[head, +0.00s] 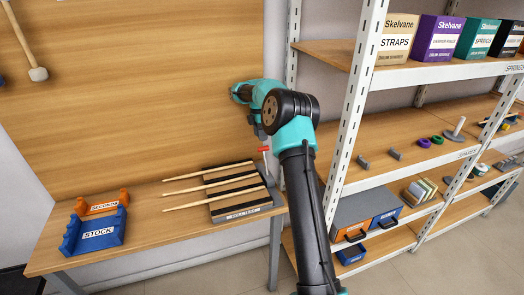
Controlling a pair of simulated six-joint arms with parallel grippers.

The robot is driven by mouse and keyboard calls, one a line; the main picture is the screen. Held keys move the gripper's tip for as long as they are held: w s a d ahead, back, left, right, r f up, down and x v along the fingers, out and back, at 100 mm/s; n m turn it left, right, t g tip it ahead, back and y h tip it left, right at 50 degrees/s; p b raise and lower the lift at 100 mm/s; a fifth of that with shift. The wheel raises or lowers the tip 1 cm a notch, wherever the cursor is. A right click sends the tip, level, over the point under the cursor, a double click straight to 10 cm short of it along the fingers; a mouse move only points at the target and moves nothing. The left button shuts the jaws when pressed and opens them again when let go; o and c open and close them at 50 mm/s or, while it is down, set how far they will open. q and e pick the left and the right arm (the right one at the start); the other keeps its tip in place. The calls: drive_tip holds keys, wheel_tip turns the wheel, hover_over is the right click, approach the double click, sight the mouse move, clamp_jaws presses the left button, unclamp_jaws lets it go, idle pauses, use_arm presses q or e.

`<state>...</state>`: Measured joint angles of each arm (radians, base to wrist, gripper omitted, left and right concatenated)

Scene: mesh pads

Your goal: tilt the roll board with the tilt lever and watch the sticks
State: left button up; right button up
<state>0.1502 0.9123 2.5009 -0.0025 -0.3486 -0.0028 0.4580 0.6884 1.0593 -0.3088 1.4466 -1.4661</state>
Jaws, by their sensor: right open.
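The roll board (240,212) is a dark, ribbed board with a label on its front edge, at the right end of the wooden bench. Several thin wooden sticks (205,187) lie side by side across it, their ends reaching out to the left. The tilt lever (265,149) stands at the board's back right corner, a thin upright rod with a red top. My right gripper (260,133) is open just above the red top, partly hidden by my own arm. I cannot tell whether it touches the lever. My left gripper is not in view.
An orange SECONDS rack (103,206) and a blue STOCK rack (97,234) stand at the bench's left end. The bench (150,225) is clear between them and the sticks. White-framed shelving (345,140) with boxes and small parts stands on the right.

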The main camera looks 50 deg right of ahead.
sight(262, 149)
drive_tip(key=f, duration=0.2)
drive_tip(key=s+f, duration=0.1)
drive_tip(key=f, duration=0.4)
drive_tip(key=shift+s+a+f, duration=0.15)
drive_tip(key=shift+a, duration=0.15)
clamp_jaws()
